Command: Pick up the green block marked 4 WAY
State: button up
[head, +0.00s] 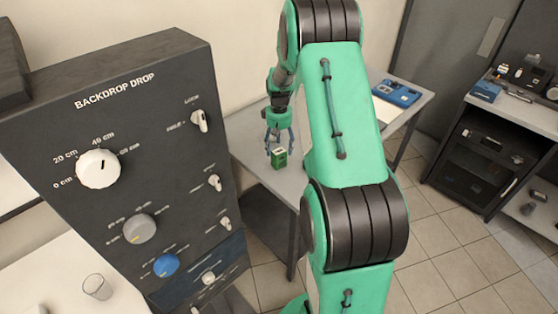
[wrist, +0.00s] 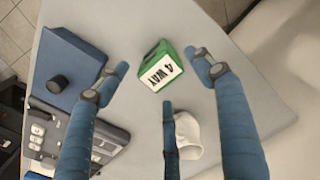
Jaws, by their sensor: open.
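The green block (head: 278,159) stands on a grey table, near its front edge in the head view. In the wrist view the green block (wrist: 149,50) shows a white face marked 4 WAY. My gripper (head: 280,146) is just above the block in the head view, fingers pointing down. In the wrist view my gripper (wrist: 165,80) is open, with two blue fingers at the left and right and a third below. The block lies in the gap beyond the fingertips, and nothing is held.
In the wrist view a blue box (wrist: 72,58) with a dark knob, a dark panel (wrist: 100,135) with buttons and a white rounded object (wrist: 187,135) lie near the block. A tall BACKDROP DROP panel (head: 140,130) stands left of the table (head: 240,132) in the head view.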

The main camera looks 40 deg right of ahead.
aim_at(279, 159)
jog(key=shift+f, duration=1.25)
jog(key=shift+f, duration=0.1)
jog(key=shift+f+b, duration=0.8)
jog(key=shift+f, duration=1.7)
jog(key=c, duration=1.6)
jog(key=shift+r, duration=0.1)
